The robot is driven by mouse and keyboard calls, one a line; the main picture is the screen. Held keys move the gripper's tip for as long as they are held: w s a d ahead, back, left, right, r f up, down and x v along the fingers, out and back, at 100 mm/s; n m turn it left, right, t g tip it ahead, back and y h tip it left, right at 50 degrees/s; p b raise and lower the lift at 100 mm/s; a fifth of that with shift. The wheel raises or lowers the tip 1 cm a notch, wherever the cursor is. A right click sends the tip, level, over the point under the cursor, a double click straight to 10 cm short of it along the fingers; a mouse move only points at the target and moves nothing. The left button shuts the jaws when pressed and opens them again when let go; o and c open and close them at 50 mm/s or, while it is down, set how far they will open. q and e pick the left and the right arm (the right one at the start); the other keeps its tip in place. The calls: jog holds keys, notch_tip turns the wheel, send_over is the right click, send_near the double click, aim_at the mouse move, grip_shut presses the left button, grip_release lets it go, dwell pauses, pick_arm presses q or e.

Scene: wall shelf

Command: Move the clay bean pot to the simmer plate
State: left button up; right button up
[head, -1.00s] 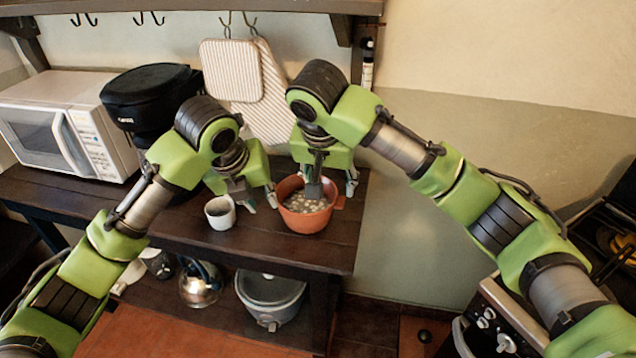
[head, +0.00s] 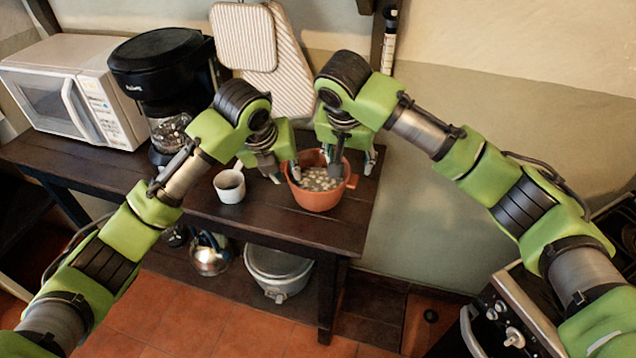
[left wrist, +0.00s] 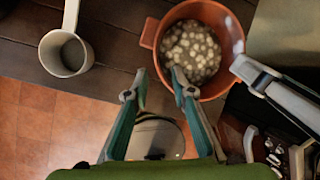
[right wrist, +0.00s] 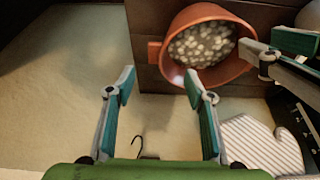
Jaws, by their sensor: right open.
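The clay bean pot (head: 318,197) is an orange-brown pot full of pale beans, upright on the dark wooden counter. It shows in the left wrist view (left wrist: 226,32) and right wrist view (right wrist: 240,72). My left gripper (head: 286,173) is open at the pot's left side, its fingers apart near the left handle (left wrist: 149,33). My right gripper (head: 353,166) is open at the right side, near the right handle (right wrist: 154,52). One right finger overlaps the pot's opening in the head view; I cannot tell contact. I cannot make out the simmer plate.
A coffee maker (head: 165,75) and microwave (head: 75,85) stand further left. Striped mitts (head: 280,75) hang behind. A stove (head: 515,320) is at the right, partly behind my right arm. A cooker (head: 278,272) sits below.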

aim_at(293, 186)
pick_arm(q)
jog(key=x, duration=0.8)
jog(key=shift+w+d+f, duration=0.1)
jog(key=shift+w+f, duration=0.05)
jog(key=shift+f, duration=0.1)
pick_arm(e)
jog(key=x, duration=0.8)
jog(key=shift+w+f, duration=0.15)
jog(key=shift+f, duration=0.15)
pick_arm(q)
jog(key=shift+c, duration=0.3)
pick_arm(e)
jog(key=shift+c, duration=0.5)
pick_arm(q)
grip_shut()
pick_arm(e)
jog(key=c, duration=0.7)
jog(key=shift+d, duration=0.1)
jog(key=c, duration=0.6)
jog(key=shift+d, duration=0.1)
grip_shut()
